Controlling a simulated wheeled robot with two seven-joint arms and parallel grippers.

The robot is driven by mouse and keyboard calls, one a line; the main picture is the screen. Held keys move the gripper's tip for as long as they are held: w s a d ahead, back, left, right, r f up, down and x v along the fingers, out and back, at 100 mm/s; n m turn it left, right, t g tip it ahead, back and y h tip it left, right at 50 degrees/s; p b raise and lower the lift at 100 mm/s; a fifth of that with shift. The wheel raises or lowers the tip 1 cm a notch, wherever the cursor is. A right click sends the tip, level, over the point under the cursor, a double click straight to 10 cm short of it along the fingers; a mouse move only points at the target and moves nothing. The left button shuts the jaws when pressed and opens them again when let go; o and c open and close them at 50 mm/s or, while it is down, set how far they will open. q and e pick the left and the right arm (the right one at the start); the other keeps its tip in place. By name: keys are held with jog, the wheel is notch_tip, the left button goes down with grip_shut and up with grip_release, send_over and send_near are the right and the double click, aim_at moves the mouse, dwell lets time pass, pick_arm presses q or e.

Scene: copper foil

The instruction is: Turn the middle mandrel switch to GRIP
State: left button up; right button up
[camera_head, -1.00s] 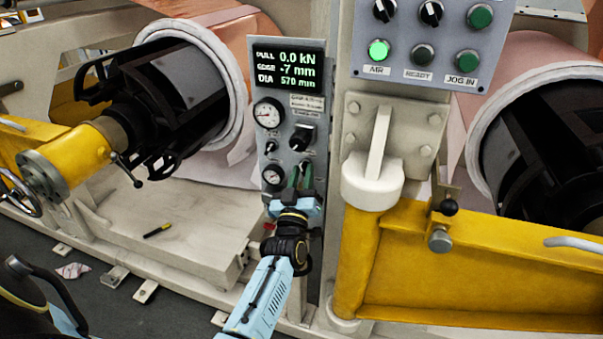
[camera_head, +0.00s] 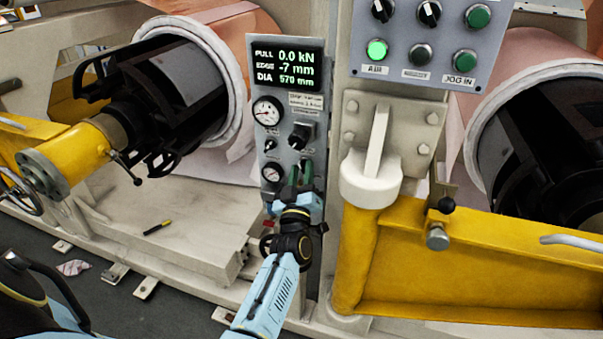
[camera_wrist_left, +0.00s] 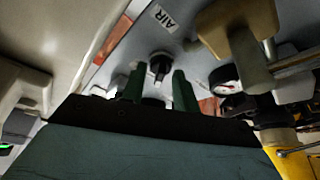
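The narrow grey control panel (camera_head: 262,110) stands in the middle of the head view, with a lit display, gauges and black switches. A black selector switch (camera_wrist_left: 160,62) on it shows in the left wrist view, between and just beyond the two green fingertips. Its marking cannot be read. My left gripper (camera_head: 300,175) is at the panel's lower right, fingers pointing up at the panel. In the left wrist view its fingers (camera_wrist_left: 158,84) are apart, with no clear contact on the switch. In the head view the fingers hide most of the switch. My right gripper is not identifiable.
A large black knob (camera_head: 303,134) and a gauge (camera_head: 272,172) sit close to the fingers. The yellow arm with its post (camera_head: 365,250) stands close on the right. A button box (camera_head: 450,40) is above it. A black mandrel (camera_head: 180,90) is at left.

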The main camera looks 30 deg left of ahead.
pick_arm(q)
jog(key=shift+s, duration=0.1)
jog(key=v, duration=1.3)
jog(key=shift+s, duration=0.1)
jog(key=s+d+f+m+g+h, duration=0.2)
jog(key=d+f+m+h, duration=0.1)
jog(key=f, duration=0.5)
jog(key=s+d+f+m+g+h, duration=0.2)
jog(key=d+f+h, duration=0.1)
jog(key=f, duration=0.6)
jog(key=s+d+f+m+g+h, duration=0.2)
jog(key=d+f+m+h, duration=0.1)
jog(key=f, duration=0.5)
jog(key=s+f+m+g+h, duration=0.25)
jog(key=s+f+g, duration=0.25)
jog(key=s+f, duration=0.85)
jog(key=s+a+f+m+g+y, duration=0.1)
jog(key=s+a+f+m+g, duration=0.1)
jog(key=s, duration=0.9)
jog(key=s+a+f+m+g+y, duration=0.1)
jog(key=s+a+f+g, duration=0.2)
jog(key=s, duration=0.8)
notch_tip(320, 180, down, 4)
jog(key=g, duration=0.2)
jog(key=shift+a+m+g, duration=0.2)
jog(key=shift+m+g, duration=0.1)
jog(key=shift+m, duration=0.05)
